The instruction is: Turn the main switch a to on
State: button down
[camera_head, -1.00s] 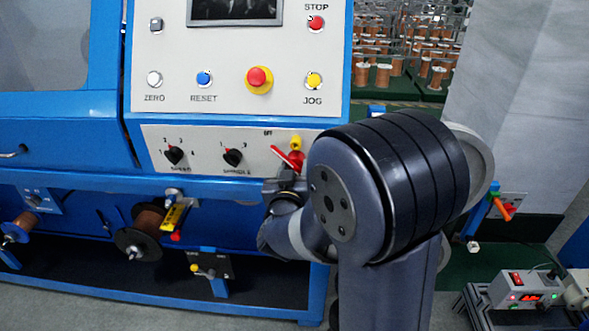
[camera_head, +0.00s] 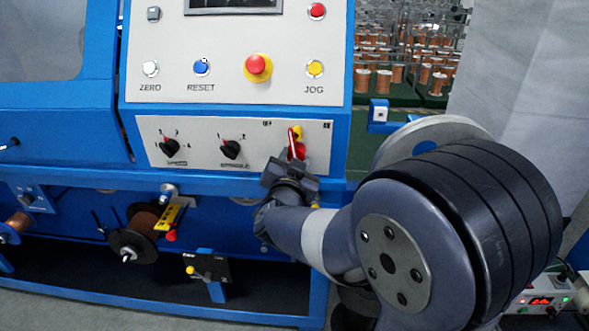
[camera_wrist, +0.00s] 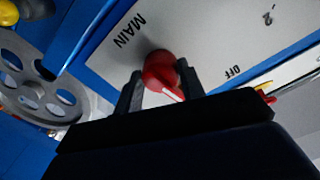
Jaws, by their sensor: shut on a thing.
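The main switch is a red rotary handle (camera_head: 297,151) with a pale line on it, over a yellow part, at the right end of the light switch plate. In the wrist view the red handle (camera_wrist: 160,73) sits between my two dark fingers. My gripper (camera_head: 291,172) is shut on this handle from below and in front. The word MAIN is on the plate left of the handle in the wrist view, and OFF is to its right. In the head view the handle's pale line stands nearly upright, tilted slightly left. My fingers hide the sides of the handle.
Two black knobs (camera_head: 231,150) sit on the same switch plate (camera_head: 200,128) to the left. A red emergency button (camera_head: 257,66) and small push buttons are above. A copper spool (camera_head: 142,229) hangs below left. A grey wheel (camera_wrist: 40,85) is at left in the wrist view.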

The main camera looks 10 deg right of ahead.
jog(key=m+b, duration=0.6)
jog(key=m, duration=0.4)
jog(key=shift+y+b, duration=0.3)
jog(key=shift+r+m, duration=0.15)
jog(key=shift+m, duration=0.15)
jog(key=c, duration=1)
grip_release()
jog(key=shift+o, duration=0.6)
jog(key=shift+r, duration=0.15)
